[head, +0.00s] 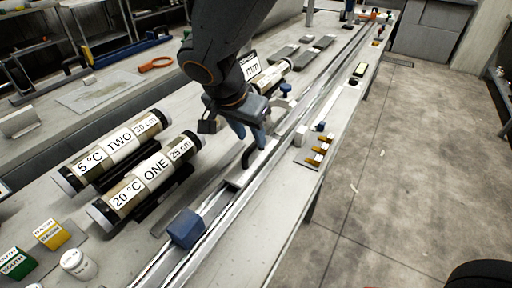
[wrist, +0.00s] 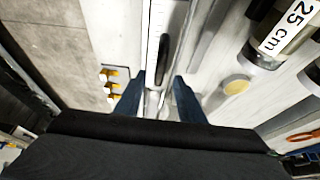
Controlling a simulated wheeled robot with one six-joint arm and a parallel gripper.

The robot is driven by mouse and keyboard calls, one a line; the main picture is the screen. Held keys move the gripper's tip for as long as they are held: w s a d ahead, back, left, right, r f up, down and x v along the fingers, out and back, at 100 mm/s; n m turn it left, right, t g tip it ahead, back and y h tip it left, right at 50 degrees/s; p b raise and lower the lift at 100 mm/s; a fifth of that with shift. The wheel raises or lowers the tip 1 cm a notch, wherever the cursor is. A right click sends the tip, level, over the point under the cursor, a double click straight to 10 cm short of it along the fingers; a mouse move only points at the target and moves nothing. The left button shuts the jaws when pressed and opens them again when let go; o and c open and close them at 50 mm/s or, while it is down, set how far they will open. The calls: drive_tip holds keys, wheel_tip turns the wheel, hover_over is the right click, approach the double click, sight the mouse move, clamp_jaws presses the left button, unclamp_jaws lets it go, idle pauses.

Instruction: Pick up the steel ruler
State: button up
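A long pale metal strip with fine marks along its edge, which looks like the steel ruler (wrist: 153,28), runs lengthwise in the wrist view. A dark elongated handle (wrist: 163,48) lies along it; this dark handle also shows in the head view (head: 248,158), just below my gripper. My gripper (head: 250,138) points down over the long rail on the bench. In the wrist view its two blue fingers (wrist: 158,85) are apart, on either side of the strip, with nothing clearly held between them. Whether the fingertips touch the strip cannot be told.
Two labelled core tubes, "TWO" (head: 118,150) and "ONE" (head: 150,178), lie left of the rail. A blue block (head: 186,228) sits on the rail's near end. Several orange-tipped pieces (head: 318,152) lie on the bench's right edge. Open floor (head: 400,170) is at right.

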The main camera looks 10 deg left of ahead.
sight(253, 145)
drive_tip(key=shift+s+p+x, duration=0.15)
drive_tip(key=shift+p+x, duration=0.1)
drive_tip(key=shift+x, duration=1)
drive_tip(key=shift+s+p+x, duration=0.1)
drive_tip(key=shift+p+x, duration=0.1)
drive_tip(key=shift+x, duration=1.1)
drive_tip(key=shift+a+f, duration=0.1)
clamp_jaws()
